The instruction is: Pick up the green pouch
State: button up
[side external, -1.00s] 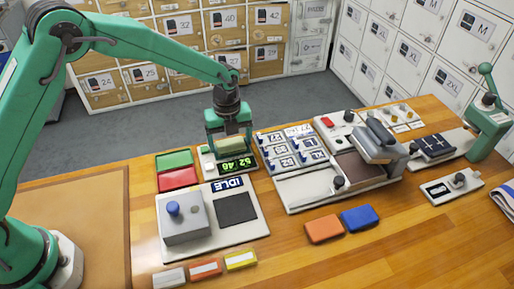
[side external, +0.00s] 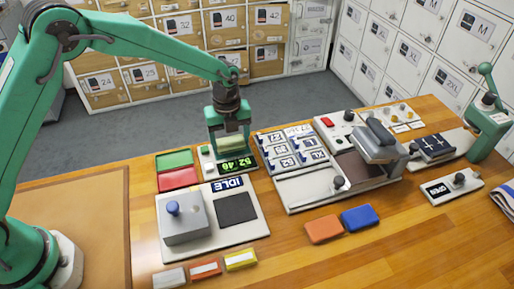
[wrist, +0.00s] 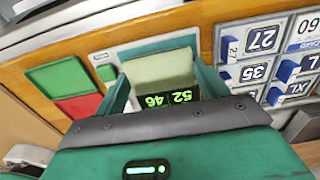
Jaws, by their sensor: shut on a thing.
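A pale green pouch (side external: 230,143) is between the fingers of my gripper (side external: 230,148) in the side external view. The wrist view also shows the pouch (wrist: 160,68), pale and block-like, with a finger of my gripper (wrist: 163,82) on each side of it. My gripper is shut on it, above the white device with the green-lit number display (side external: 236,164). Whether the pouch's underside is clear of the device is hard to tell. The fingers hide its ends.
Green (side external: 174,159) and red (side external: 177,179) tiles lie left of the gripper. A panel of numbered tiles (side external: 291,147) stands close on the right. A grey box with a blue knob (side external: 184,219) is in front. Orange (side external: 324,229) and blue (side external: 360,217) blocks lie front right.

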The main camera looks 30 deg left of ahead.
aim_at(231, 142)
jog(key=shift+r, duration=0.5)
notch_tip(231, 142, up, 2)
jog(key=shift+r, duration=0.2)
jog(key=s+d+r, duration=0.7)
jog(key=s, duration=0.2)
jog(key=shift+d, duration=0.35)
jog(key=shift+w+a, duration=0.1)
jog(key=a+r+n, duration=0.3)
jog(key=a+n, duration=0.9)
jog(key=n, duration=0.1)
jog(key=s+a+r+n, duration=0.1)
jog(key=a+r+n, duration=0.3)
jog(key=a+n, duration=0.8)
jog(key=shift+n, duration=1)
jog(key=shift+s, duration=0.1)
